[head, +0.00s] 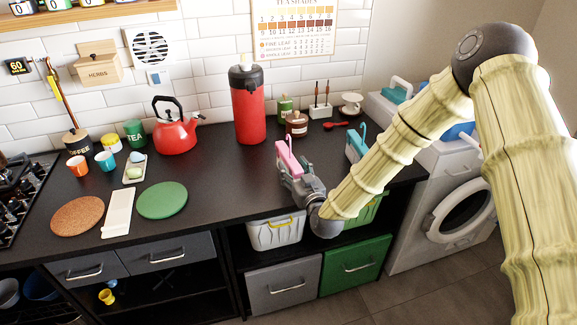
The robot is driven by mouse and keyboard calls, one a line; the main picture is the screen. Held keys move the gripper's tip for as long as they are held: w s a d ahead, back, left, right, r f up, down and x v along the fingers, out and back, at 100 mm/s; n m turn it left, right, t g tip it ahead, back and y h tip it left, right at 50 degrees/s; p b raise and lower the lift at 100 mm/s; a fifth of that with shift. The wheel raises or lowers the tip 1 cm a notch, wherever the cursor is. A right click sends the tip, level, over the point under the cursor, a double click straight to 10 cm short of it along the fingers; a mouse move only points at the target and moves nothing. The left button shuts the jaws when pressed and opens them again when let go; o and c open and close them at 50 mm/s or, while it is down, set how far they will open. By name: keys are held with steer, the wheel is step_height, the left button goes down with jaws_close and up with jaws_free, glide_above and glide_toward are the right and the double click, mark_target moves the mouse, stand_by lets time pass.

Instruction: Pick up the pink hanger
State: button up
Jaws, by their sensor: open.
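The pink hanger (288,160) stands on the dark counter, right of centre in the head view, with a small hook rising at its top. My gripper (299,183) is open, right at the hanger's lower front part and partly covering it. I cannot tell whether the fingers are around the hanger or only beside it. A similar teal hanger (356,144) stands further right, close behind my arm.
A red flask (247,106) and a brown jar (296,125) stand behind the hanger. A red kettle (176,132) and a green round mat (162,200) are to the left. The counter between mat and hanger is clear. A washing machine (447,200) stands at the right.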

steer(key=shift+c, duration=0.2)
steer(key=c, duration=1.1)
steer(key=shift+r, duration=0.1)
